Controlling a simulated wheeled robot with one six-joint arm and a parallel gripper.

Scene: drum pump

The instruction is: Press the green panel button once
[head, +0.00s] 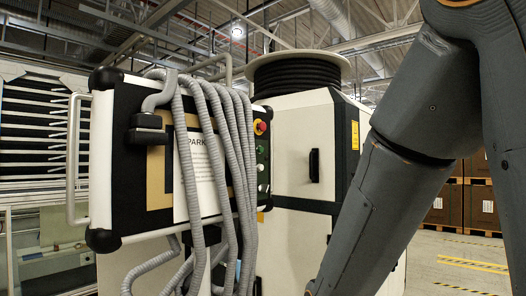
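A control panel box (109,200) with black corner bumpers and a white frame hangs at the left, turned at an angle. A column of controls runs down its right edge. A red knob on a yellow base (260,127) is at the top. Below it is a dark green button (260,150), small in the picture. Smaller pale controls (261,168) sit under that. My gripper is out of view; only my dark arm links show at the right, apart from the panel in the picture.
Several grey corrugated hoses (215,150) drape over the panel front, just left of the controls, partly hiding a paper sign (190,165). A white cabinet (290,150) with a black handle stands behind. Boxes (481,205) stand at the far right beside open floor.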

